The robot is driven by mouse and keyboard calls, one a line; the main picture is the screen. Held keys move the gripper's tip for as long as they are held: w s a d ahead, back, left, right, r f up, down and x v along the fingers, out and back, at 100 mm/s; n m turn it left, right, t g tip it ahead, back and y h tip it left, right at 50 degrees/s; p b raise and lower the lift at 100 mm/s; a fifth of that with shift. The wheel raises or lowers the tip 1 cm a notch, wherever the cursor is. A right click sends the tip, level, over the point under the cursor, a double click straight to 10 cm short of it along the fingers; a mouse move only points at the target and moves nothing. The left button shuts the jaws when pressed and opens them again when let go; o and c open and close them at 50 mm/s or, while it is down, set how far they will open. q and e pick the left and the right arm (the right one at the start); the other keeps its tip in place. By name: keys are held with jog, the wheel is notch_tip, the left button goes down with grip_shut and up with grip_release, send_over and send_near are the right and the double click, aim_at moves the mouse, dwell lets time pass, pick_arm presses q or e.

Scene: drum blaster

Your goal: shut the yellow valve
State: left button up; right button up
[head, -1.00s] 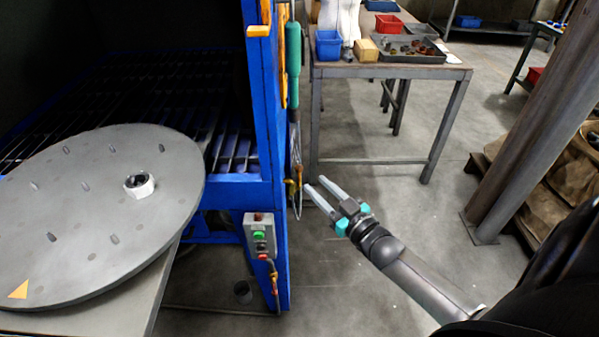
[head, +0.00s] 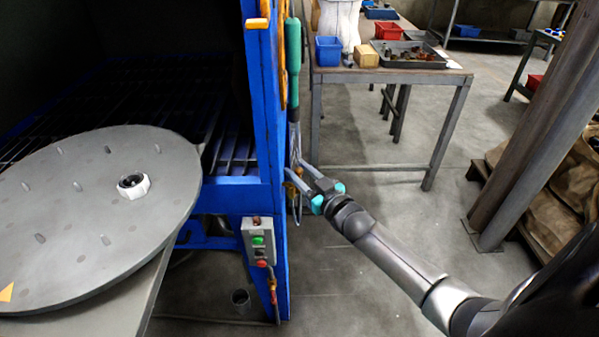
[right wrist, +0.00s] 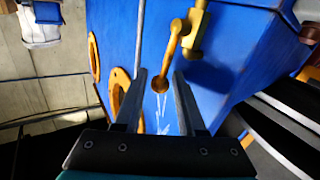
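The yellow valve (right wrist: 195,30) is on the blue wall of the machine in the right wrist view. Its lever (right wrist: 171,45) points down in that picture and ends in a round knob (right wrist: 160,84). My right gripper (right wrist: 158,77) is open, with one finger on each side of the knob in the picture. I cannot tell whether the fingers touch it. In the head view my right gripper (head: 295,168) is at the blue machine's side edge, and its fingertips partly hide the valve (head: 293,190). My left gripper is in neither view.
The blue cabinet (head: 270,130) carries a control box (head: 259,240) with green and red buttons. A green-handled tool (head: 293,48) hangs above the gripper. A round grey plate (head: 95,215) lies at left. A workbench (head: 390,76) stands behind; the floor at right is partly clear.

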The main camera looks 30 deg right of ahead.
jog(key=shift+c, duration=0.3)
grip_shut()
dwell(1.1)
